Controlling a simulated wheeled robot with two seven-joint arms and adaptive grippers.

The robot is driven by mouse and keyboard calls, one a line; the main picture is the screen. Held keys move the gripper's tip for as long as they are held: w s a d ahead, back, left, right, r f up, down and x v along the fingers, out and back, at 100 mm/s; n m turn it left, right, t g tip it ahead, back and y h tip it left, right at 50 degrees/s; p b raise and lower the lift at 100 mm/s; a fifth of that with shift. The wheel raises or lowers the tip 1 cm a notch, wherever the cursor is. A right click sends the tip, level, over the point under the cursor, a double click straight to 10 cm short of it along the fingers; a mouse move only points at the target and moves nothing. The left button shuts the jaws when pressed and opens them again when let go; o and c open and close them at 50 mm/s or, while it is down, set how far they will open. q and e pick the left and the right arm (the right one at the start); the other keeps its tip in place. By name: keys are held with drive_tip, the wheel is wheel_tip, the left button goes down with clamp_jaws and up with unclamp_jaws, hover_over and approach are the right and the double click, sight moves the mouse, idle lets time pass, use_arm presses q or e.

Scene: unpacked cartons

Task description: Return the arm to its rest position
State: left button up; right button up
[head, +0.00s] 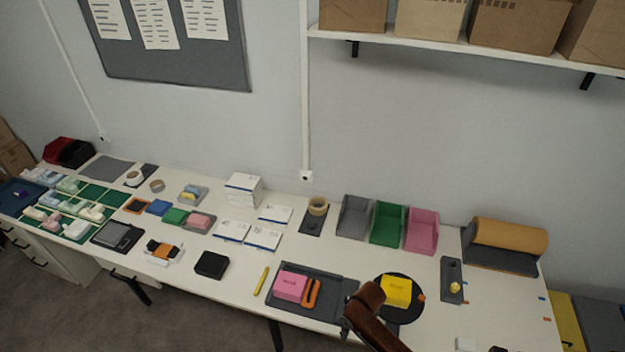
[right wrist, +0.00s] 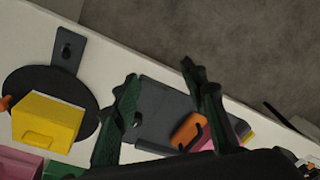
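My right arm (head: 375,318) reaches in from the bottom of the head view, over the table's front edge between the grey tray and the black round plate. In the right wrist view my right gripper (right wrist: 160,72) is open, with its two dark green fingers spread and nothing between them. Its fingers are mostly hidden by the arm in the head view. My left gripper is not in view.
The grey tray (head: 341,292) holds a pink box (head: 290,286) and an orange tool (head: 311,293). A yellow box (head: 396,291) sits on the black round plate (head: 404,314). Grey, green and pink bins (head: 421,232) stand behind. Floor (right wrist: 235,40) is clear before the table.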

drive_tip(key=s+d+r+m+t+h, duration=0.1)
drive_tip(key=s+d+r+m+t, duration=0.2)
drive_tip(key=s+d, duration=0.8)
drive_tip(key=s+d+r+m+h, duration=0.1)
drive_tip(key=s+d+r+m, duration=0.1)
drive_tip(key=s+d+r, duration=0.65)
drive_tip(key=s+f+b, duration=0.1)
drive_tip(key=f+b, duration=0.3)
drive_tip(key=f, duration=1)
drive_tip(key=s+f+g+b, duration=0.1)
drive_tip(key=s+f+b, duration=0.15)
drive_tip(key=f, duration=1.15)
drive_tip(key=s+f+b, duration=0.1)
drive_tip(key=f+b, duration=0.4)
drive_tip(key=f, duration=0.9)
use_arm(q)
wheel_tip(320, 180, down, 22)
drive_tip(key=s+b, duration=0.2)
drive_tip(key=b, duration=0.8)
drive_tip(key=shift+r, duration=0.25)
use_arm(e)
drive_tip(key=s+f, duration=1)
drive_tip(key=f, duration=0.5)
drive_tip(key=s+f+n+g, duration=0.1)
drive_tip(key=s+f, duration=0.9)
drive_tip(key=f, duration=0.4)
drive_tip(key=shift+d+f+y, duration=0.25)
drive_tip(key=shift+f+y, duration=0.1)
drive_tip(key=shift+y, duration=0.05)
